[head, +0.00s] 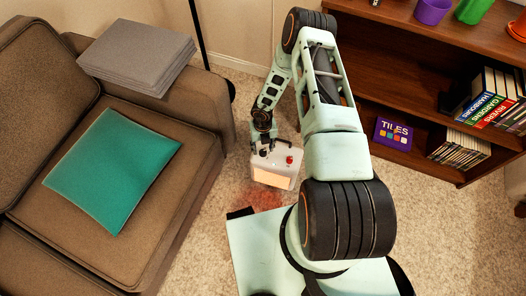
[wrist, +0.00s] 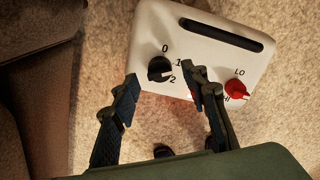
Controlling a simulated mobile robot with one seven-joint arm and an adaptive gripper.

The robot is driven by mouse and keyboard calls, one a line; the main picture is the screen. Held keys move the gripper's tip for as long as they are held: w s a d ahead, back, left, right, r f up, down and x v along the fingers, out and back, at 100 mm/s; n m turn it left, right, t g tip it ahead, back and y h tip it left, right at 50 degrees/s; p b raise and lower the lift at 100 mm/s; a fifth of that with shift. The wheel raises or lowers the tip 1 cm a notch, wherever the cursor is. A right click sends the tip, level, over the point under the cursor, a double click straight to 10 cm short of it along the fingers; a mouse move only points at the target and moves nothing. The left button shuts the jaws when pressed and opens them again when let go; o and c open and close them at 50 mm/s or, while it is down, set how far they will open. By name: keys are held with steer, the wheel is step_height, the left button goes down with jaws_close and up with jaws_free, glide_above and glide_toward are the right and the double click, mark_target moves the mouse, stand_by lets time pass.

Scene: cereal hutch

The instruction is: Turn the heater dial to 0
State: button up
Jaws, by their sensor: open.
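The white heater (head: 276,166) stands on the carpet in the head view, its front glowing orange. In the wrist view its top (wrist: 205,45) fills the upper middle. The black heater dial (wrist: 160,66), marked 0, 1 and 2, has a pale mark that appears to point toward 2. A red knob (wrist: 237,88) marked LO and HI sits to its right. My gripper (wrist: 160,77) is open, with one fingertip on each side of the black dial. Whether either finger touches it I cannot tell. In the head view my gripper (head: 262,142) is at the heater's top.
A dark handle slot (wrist: 215,27) lies along the heater's far edge. A brown sofa (head: 165,205) with a teal cushion (head: 112,168) stands close on the left. A wooden shelf (head: 400,95) with books is on the right. Carpet is clear between heater and shelf.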

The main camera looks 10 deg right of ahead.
mark_target(263, 152)
steer(key=shift+f, duration=1.2)
jaws_close()
